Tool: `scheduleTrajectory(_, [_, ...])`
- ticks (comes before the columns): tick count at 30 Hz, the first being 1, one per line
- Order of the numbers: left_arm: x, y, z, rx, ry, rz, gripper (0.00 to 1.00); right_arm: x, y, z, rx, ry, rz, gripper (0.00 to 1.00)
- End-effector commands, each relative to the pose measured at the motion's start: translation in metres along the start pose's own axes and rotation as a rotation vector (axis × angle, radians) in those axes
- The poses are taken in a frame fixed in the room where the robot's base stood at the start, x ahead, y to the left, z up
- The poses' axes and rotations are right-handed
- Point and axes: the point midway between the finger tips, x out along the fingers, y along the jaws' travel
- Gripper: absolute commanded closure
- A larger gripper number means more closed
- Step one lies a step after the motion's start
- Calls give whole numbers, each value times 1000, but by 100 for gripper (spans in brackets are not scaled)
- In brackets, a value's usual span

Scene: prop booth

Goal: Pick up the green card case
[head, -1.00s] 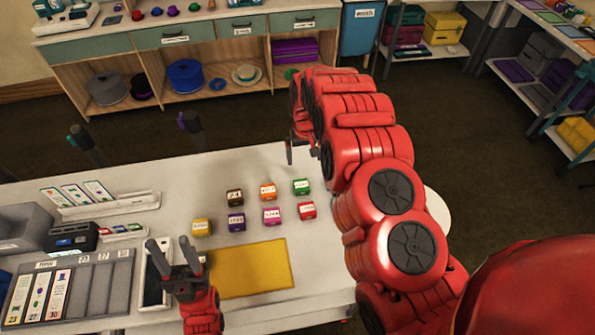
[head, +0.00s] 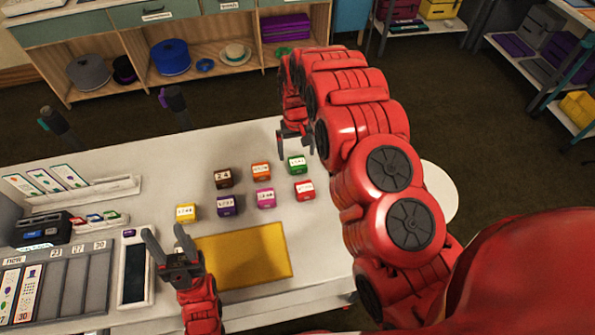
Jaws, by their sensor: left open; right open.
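The green card case (head: 296,165) is a small block with a white label. It sits on the white table at the far right of the back row of coloured cases. My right gripper (head: 294,147) is open, with its fingers pointing down just above and behind the green case; I cannot tell whether they touch it. My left gripper (head: 168,238) is open and empty, low over the table at the left edge of the yellow mat (head: 245,257).
Near the green case are a red case (head: 304,191), an orange case (head: 261,172) and a pink case (head: 265,199). Brown, purple and yellow cases stand further left. A grey sorting tray (head: 62,285) and a phone-like device (head: 136,270) lie at the left.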

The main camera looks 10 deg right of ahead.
Motion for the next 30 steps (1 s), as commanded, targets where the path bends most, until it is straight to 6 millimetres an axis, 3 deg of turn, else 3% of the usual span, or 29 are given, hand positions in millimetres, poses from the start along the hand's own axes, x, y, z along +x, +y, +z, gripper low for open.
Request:
scheduleTrajectory(7, [10, 0, -2, 0, 0, 0, 50, 8, 0, -1, 0, 4, 1, 0])
scheduleTrajectory(14, [30, -2, -5, 0, 0, 0, 50, 31, 2, 3, -1, 0, 2, 0])
scheduleTrajectory(19, [35, -2, -6, 0, 0, 0, 50, 50, 3, 2, 0, 1, 1, 0])
scheduleTrajectory(28, [35, -2, -6, 0, 0, 0, 50, 56, 2, 1, -1, 3, 0, 0])
scheduleTrajectory(30, [35, -2, -6, 0, 0, 0, 50, 56, 2, 1, -1, 4, 0, 11])
